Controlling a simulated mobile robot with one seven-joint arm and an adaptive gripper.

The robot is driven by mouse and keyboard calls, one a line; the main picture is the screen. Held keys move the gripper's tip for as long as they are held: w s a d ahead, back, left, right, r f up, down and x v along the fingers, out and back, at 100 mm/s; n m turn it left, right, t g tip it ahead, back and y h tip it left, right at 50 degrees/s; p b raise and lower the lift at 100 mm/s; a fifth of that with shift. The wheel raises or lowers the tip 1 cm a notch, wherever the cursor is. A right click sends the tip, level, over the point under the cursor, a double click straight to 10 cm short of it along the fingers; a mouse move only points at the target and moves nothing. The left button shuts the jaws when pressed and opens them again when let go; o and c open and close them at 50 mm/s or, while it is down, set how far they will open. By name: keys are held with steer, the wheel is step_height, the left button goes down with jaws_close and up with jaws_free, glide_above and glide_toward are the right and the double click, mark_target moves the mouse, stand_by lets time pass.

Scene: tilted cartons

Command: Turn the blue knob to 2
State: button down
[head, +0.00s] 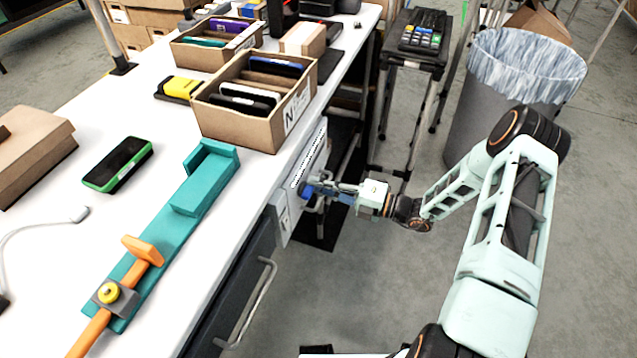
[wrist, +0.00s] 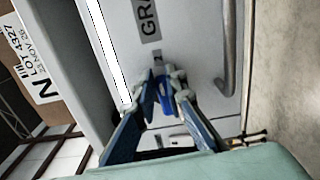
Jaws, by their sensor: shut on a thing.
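The blue knob (head: 306,191) sits on the pale front panel (head: 309,160) below the edge of the white worktop. In the wrist view the blue knob (wrist: 166,98) lies between the two fingers of my gripper (wrist: 160,92). My gripper also shows in the head view (head: 317,190), reaching the panel from the right. Its fingers are closed on the knob from both sides and partly hide it. The knob's pointer and the number marks around it cannot be read in either view.
A curved metal handle (wrist: 229,50) stands out from the panel near the knob. A cabinet handle (head: 254,303) juts out nearer. An open carton (head: 262,130) stands on the worktop above the panel. A grey bin (head: 490,105) stands at right.

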steer(key=shift+s+f+m, duration=0.1)
steer(key=shift+m, duration=0.3)
steer(key=c, duration=2)
jaws_free()
steer(key=shift+o, duration=0.2)
steer(key=v, duration=1.2)
